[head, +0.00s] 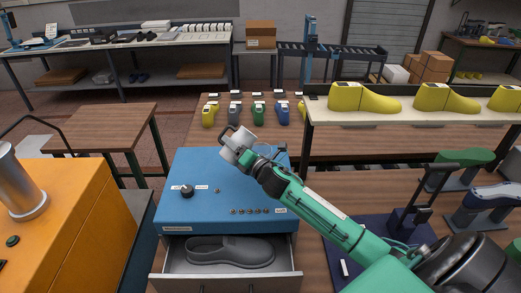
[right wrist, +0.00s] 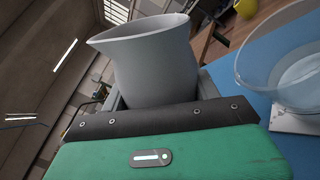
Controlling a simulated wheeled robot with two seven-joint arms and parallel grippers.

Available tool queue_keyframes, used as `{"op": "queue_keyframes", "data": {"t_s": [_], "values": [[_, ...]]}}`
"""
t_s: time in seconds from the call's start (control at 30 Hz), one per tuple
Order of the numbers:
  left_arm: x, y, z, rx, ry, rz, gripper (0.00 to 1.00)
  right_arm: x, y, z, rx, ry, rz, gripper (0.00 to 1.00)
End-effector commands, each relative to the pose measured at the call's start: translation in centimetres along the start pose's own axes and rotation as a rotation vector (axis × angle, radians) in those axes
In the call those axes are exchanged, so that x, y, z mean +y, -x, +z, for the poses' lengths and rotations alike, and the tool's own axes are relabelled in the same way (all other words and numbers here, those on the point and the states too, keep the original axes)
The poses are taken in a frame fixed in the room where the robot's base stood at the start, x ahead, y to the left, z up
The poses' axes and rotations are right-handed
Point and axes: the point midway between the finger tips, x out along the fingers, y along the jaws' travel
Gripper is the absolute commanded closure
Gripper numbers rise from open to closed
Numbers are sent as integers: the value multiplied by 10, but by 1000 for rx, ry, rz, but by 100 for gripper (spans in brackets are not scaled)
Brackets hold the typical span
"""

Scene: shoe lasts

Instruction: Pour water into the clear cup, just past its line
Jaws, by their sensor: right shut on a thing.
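My right gripper (head: 250,160) is shut on a light grey jug (head: 238,145) and holds it over the blue cabinet top. The jug looks tilted in the head view. In the right wrist view the jug (right wrist: 155,62) fills the middle, its spout towards the left, with the gripper (right wrist: 160,102) around its lower part. The clear cup (right wrist: 285,58) is at the right edge of that view, beside the jug and apart from it, partly cut off. A pale surface shows low in it; its line cannot be made out. In the head view it is mostly hidden behind the gripper. My left gripper is not in view.
The cup stands on a white pad (right wrist: 297,121) on the blue cabinet (head: 200,205), which has a black knob (head: 187,191). An orange machine (head: 60,215) stands left. Yellow lasts (head: 365,98) line the shelf at right.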

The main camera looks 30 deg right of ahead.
Motion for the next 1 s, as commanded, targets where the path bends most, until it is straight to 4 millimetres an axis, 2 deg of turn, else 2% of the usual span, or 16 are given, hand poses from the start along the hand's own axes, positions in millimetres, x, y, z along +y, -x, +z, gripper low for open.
{"op": "queue_keyframes", "data": {"t_s": [0.37, 0.57, 0.73, 1.0], "values": [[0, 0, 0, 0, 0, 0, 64, 0, 0, 0, 0, 1, 1, 67], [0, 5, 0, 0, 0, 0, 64, 2, 0, 4, 8, 67, 1, 67], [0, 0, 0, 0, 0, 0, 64, -6, 0, -4, 31, 231, 0, 67], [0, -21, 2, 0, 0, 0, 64, -26, 3, -40, 61, 467, 0, 67]]}}
